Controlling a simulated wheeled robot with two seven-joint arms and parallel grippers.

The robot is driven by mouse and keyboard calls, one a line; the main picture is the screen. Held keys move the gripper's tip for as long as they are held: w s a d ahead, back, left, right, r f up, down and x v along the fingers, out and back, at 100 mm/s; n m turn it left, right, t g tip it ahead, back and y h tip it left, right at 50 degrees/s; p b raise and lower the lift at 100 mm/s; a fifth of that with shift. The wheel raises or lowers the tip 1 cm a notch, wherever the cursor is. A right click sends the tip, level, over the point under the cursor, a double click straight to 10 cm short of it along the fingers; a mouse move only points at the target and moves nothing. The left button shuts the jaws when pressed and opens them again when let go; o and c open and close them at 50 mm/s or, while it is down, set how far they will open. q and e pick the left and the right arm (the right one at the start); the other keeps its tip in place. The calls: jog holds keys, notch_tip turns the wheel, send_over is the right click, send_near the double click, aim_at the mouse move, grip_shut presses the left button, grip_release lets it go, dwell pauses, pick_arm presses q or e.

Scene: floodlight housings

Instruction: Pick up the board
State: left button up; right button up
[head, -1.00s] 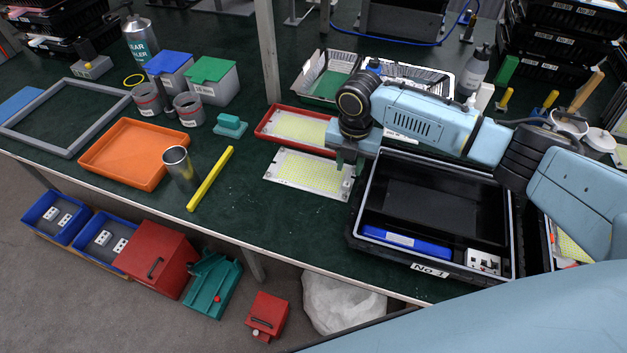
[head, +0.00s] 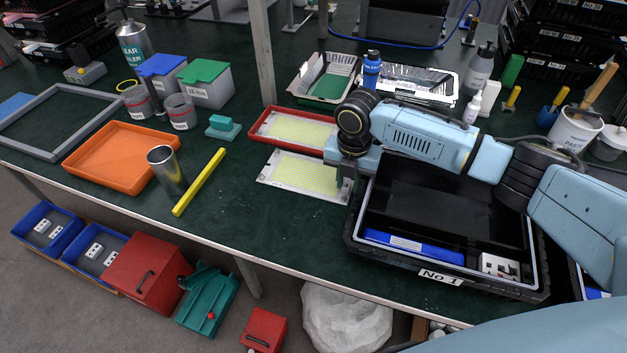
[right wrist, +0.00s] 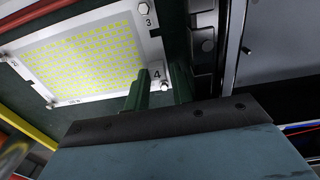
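The board (head: 300,174) is a pale plate with a yellow-green LED grid, lying flat on the dark green table. A similar board (head: 296,129) lies in a red tray just behind it. My right gripper (head: 345,182) is at the right end of the nearer board. In the right wrist view, the two green fingers of my right gripper (right wrist: 161,90) are apart, near the board's corner marked 4 (right wrist: 156,74). A screw shows between them. I cannot tell whether the fingers touch the board. My left gripper is not in view.
The black case marked No 1 (head: 358,246) stands close to the right of the board. The red tray (head: 262,136) is behind it. A yellow bar (head: 200,181), a metal cup (head: 166,172) and an orange tray (head: 80,170) lie to the left. The table front is clear.

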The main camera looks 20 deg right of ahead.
jog(key=shift+s+d+f, duration=0.2)
jog(key=shift+d+f, duration=0.05)
jog(key=shift+f, duration=0.5)
grip_shut()
jog(key=shift+r, duration=0.15)
